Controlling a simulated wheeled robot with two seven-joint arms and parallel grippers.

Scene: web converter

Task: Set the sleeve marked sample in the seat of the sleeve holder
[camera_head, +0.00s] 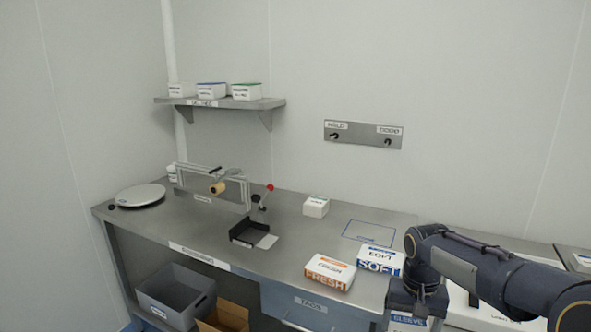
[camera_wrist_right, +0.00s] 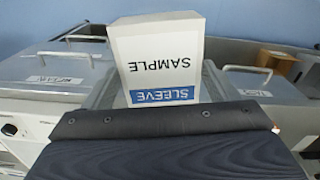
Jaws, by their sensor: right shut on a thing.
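The sample sleeve (camera_wrist_right: 165,62) is a white box with a blue band, reading SAMPLE and SLEEVE upside down in the right wrist view. In the head view only its top part (camera_head: 408,321) shows at the bottom edge. My right gripper (camera_head: 418,302) is shut on it and holds it in front of the bench, at the lower right. A black, low-walled holder (camera_head: 247,231) with a pale plate at its front stands on the bench, left of the sleeve; it looks like the sleeve holder, but I see no readable label on it. My left gripper is not in view.
Boxes marked FRESH (camera_head: 330,271) and SOFT (camera_head: 380,261) lie near the bench's front edge. A small white box (camera_head: 316,206) and a blue outlined area (camera_head: 371,231) are behind. A metal frame with a roll (camera_head: 217,188) and a red-knobbed lever (camera_head: 269,188) stand near the black holder.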

